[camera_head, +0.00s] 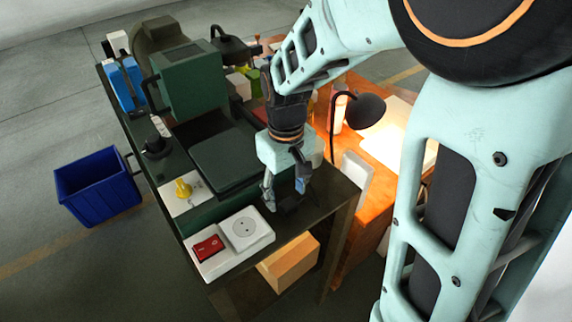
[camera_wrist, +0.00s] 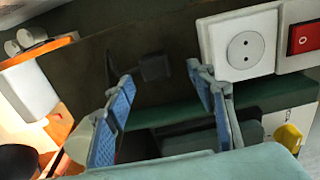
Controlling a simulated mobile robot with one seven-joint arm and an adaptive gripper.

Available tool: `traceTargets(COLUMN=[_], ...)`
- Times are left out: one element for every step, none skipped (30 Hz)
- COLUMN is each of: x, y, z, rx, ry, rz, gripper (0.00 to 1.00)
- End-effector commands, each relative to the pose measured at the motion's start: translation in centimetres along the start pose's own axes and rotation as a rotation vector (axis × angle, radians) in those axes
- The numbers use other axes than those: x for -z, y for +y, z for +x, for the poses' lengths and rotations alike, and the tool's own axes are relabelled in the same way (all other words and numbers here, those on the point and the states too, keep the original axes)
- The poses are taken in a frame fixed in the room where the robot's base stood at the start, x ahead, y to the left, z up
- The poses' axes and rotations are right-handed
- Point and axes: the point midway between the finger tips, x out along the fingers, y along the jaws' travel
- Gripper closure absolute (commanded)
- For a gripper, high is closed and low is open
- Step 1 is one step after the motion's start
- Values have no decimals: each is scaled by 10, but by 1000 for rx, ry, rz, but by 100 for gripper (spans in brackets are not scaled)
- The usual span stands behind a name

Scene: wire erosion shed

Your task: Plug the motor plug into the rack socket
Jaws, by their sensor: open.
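The rack socket (camera_head: 245,230) is a round, two-hole outlet in a white square plate near the front edge of the dark rack top; it also shows at the upper right of the wrist view (camera_wrist: 243,47). A small black block, seemingly the motor plug (camera_wrist: 154,67), lies on the dark top to the left of the socket in the wrist view. In the head view it is hard to make out under the fingers. My gripper (camera_head: 285,197) is open and points down, its blue-padded fingers (camera_wrist: 162,82) to either side of the black block, with nothing visibly held.
A red rocker switch (camera_head: 208,249) sits beside the socket. A yellow knob (camera_head: 183,187) and green machine (camera_head: 190,80) stand behind. An orange bench (camera_head: 345,245) with a black lamp (camera_head: 366,110) is at right. A blue bin (camera_head: 98,188) is on the floor at left.

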Motion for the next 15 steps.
traceTargets(x=[-2,-2,-3,-3,-3,-3,-3,-2,-3,-2,-2,-2,-2,-2,-2], y=[1,2,3,5,6,7,6,6,6,6,6,6,6,6,6], z=[6,10,16,20,24,30,34,38,42,44,46,47,48,48,48], rx=[2,2,2,2,2,2,2,2,2,2,1,1,1,1,1], ry=[-6,-6,-8,-7,-8,-6,-6,-5,-6,-5,-4,-3,-2,-2,-2], rz=[1,1,1,2,2,2,1,1,0,0,0,0,0,0,0], gripper=[49,49,49,49,49,49,49,49,49,49,49,49,49,49,49])
